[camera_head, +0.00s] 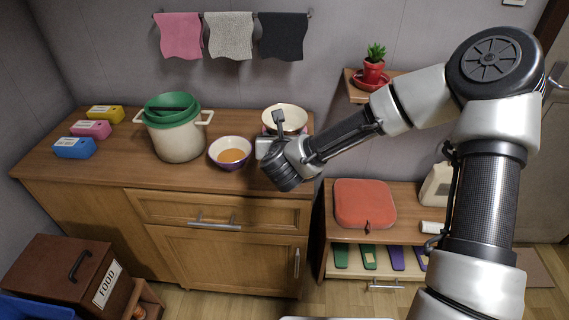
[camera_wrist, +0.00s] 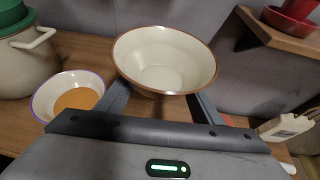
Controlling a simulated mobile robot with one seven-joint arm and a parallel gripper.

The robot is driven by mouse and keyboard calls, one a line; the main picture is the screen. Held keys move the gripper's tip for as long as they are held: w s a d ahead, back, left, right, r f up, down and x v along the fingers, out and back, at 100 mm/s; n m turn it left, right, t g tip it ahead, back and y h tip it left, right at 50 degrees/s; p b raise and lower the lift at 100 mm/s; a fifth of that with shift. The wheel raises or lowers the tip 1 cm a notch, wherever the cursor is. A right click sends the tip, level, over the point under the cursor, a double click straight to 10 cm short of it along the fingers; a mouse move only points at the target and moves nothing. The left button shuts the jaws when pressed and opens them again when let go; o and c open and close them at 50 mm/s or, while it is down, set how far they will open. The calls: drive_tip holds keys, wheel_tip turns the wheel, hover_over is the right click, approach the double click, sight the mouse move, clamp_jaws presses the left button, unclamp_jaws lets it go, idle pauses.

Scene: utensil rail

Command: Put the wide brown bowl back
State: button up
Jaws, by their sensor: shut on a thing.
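The wide brown bowl (camera_head: 287,113) is at the right end of the wooden counter. It has a cream inside, and its brown rim shows clearly in the wrist view (camera_wrist: 165,62). It looks upright and empty. My gripper (camera_head: 270,139) is shut on its near side. In the wrist view the fingers (camera_wrist: 160,103) reach to the bowl from both sides, and its lower outside is mostly hidden. I cannot tell whether the bowl touches the counter or hangs just above it.
A purple-rimmed bowl (camera_head: 231,152) with orange inside stands just left of my gripper. A cream pot (camera_head: 178,143) with green bowls (camera_head: 170,106) in it is further left. A small wall shelf (camera_head: 356,92) with a potted plant (camera_head: 374,68) is to the right.

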wheel_tip(320, 180, down, 8)
drive_tip(key=shift+f+b, duration=0.25)
drive_tip(key=shift+b, duration=0.85)
